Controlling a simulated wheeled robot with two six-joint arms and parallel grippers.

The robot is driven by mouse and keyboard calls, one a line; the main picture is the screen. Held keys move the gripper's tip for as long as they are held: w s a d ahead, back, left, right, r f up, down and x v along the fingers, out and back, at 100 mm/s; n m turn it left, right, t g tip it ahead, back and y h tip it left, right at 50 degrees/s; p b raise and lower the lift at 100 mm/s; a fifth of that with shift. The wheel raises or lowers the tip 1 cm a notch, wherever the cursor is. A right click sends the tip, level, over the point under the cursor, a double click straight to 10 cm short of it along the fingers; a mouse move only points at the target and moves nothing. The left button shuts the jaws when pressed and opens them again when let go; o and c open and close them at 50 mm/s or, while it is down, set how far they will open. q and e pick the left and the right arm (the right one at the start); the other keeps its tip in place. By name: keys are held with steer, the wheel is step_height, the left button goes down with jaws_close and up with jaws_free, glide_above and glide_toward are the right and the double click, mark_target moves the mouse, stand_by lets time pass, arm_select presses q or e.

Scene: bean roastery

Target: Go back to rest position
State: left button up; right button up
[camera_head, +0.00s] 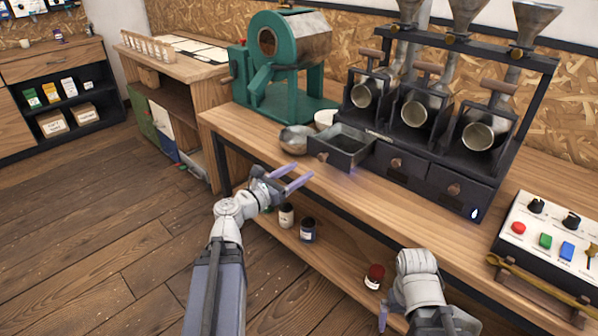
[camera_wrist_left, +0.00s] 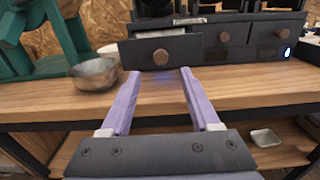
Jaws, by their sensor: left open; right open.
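My left gripper (camera_head: 292,179) is open and empty. It hangs at the front edge of the wooden bench, before the pulled-out left drawer (camera_head: 341,148). The left wrist view shows its two purple fingers (camera_wrist_left: 157,98) spread apart, with the drawer front (camera_wrist_left: 160,52) beyond them and no contact visible. My right arm is at the bottom right of the head view. Only a purple piece of its gripper (camera_head: 383,317) shows beside the arm, near the lower shelf; the rest of the gripper is hidden or out of frame.
The bench (camera_head: 262,136) carries a green roaster (camera_head: 284,88), a metal bowl (camera_head: 296,139), a white cup (camera_head: 325,119), a dark dispenser unit (camera_head: 452,189) and a control panel (camera_head: 545,238). Jars, including a red-topped one (camera_head: 375,277), stand on the lower shelf. Open floor (camera_head: 100,230) lies left.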

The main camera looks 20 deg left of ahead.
arm_select(q)
steer(key=shift+d, duration=0.15)
steer(key=s+d+f+m+g+h+p, duration=0.1)
steer(key=s+d+m+g+p, duration=0.1)
steer(key=d+m+g+p, duration=0.5)
steer(key=s+d+f+m+g+h+p, duration=0.2)
steer(key=s+d+m+g+p, duration=0.1)
steer(key=d+m, duration=0.85)
steer(key=s+d+m+g+y+p, duration=0.2)
steer(key=s+m+y+p, duration=0.3)
steer(key=m, duration=0.3)
steer(key=s+d+r+m+g+y+p, duration=0.1)
steer(key=s+d+m+g+y+p, duration=0.1)
steer(key=s+m+g+y+p, duration=0.3)
steer(key=s+m, duration=0.3)
steer(key=m, duration=0.1)
steer(key=shift+d+y, duration=0.3)
steer(key=shift+d, duration=0.05)
steer(key=shift+s+r, duration=0.1)
steer(key=shift+c, duration=0.2)
